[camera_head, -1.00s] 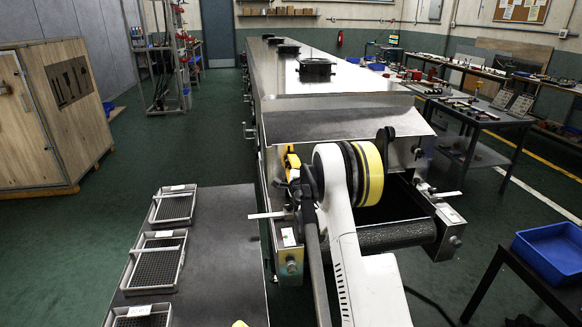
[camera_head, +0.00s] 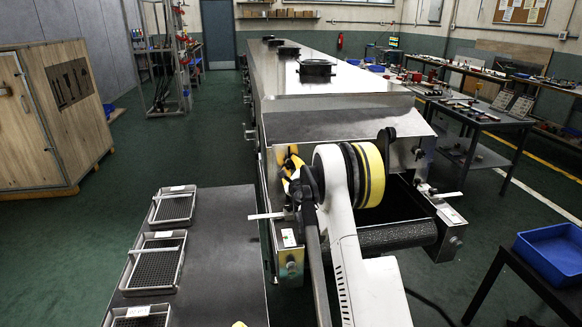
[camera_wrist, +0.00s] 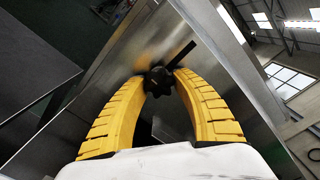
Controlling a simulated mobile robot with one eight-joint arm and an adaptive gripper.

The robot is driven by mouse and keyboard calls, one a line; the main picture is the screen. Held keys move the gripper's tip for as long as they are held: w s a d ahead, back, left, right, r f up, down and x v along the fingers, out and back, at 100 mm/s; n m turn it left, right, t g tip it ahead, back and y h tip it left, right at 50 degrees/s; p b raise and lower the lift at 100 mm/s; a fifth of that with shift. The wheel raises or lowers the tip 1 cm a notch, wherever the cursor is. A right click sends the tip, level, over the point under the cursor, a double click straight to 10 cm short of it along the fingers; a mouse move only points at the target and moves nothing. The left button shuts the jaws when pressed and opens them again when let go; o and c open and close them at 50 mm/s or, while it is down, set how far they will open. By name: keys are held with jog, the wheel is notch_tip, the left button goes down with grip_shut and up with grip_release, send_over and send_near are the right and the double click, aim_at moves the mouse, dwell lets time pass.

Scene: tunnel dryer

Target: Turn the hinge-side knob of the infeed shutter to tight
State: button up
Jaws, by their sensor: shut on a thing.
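My gripper (camera_head: 291,166) has yellow ribbed fingers and is at the left side of the dryer's infeed end. In the wrist view its fingertips (camera_wrist: 158,80) close on both sides of a black lobed knob (camera_wrist: 158,82). The knob sits against a bright metal sheet, and a dark bar (camera_wrist: 182,53) points up and right from it. In the head view my arm and fingers hide this knob. How tight it is cannot be told.
The long steel tunnel dryer (camera_head: 290,85) runs away behind the infeed. A dark roller (camera_head: 395,236) lies below its mouth. A table (camera_head: 222,240) with mesh trays (camera_head: 155,265) stands at left. A blue bin (camera_head: 553,250) is at right.

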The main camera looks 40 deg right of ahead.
jog(key=o, duration=1.2)
jog(key=shift+s, duration=0.1)
jog(key=v, duration=1.2)
